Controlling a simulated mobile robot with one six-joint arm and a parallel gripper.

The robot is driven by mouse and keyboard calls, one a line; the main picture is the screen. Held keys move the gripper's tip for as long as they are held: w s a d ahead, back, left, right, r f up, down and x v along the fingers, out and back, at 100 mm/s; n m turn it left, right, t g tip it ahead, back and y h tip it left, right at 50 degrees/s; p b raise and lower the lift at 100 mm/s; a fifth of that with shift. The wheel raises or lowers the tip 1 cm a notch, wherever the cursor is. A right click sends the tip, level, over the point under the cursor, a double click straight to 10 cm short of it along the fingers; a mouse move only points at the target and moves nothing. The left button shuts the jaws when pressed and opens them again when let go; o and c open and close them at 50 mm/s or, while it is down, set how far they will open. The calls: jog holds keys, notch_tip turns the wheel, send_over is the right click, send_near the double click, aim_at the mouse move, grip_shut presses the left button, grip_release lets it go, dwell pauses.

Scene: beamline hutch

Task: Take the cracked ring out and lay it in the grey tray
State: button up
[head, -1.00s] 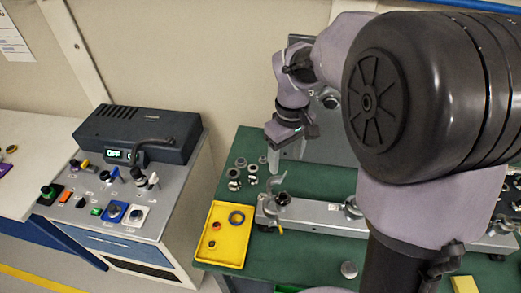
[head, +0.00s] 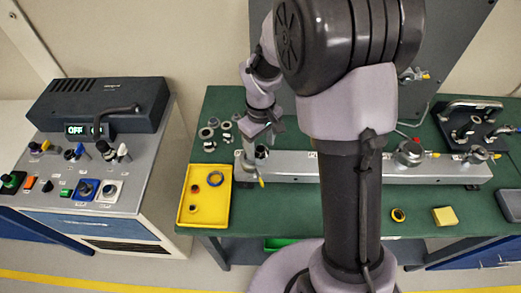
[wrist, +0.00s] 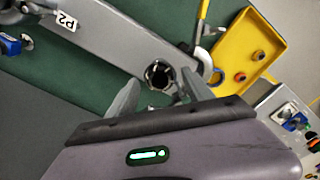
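My gripper (head: 262,133) is over the left end of the grey rail. In the wrist view its two fingers (wrist: 160,77) are apart, with a dark round pipe opening (wrist: 158,74) between and beyond them. That opening also shows on the rail (head: 262,152) in the head view. An opened clamp with a yellow handle (wrist: 203,22) hangs beside it. I cannot make out a crack or tell whether a ring sits in the opening. A dark grey tray (head: 509,206) is at the far right of the green bench, partly cut off.
A yellow tray (head: 222,213) with several small rings stands left of the rail (head: 300,166). Loose metal fittings (head: 208,133) lie behind it. A black-yellow ring (head: 398,214) and a yellow block (head: 444,216) lie on the front right. A control console (head: 90,150) stands left.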

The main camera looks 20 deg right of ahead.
grip_shut()
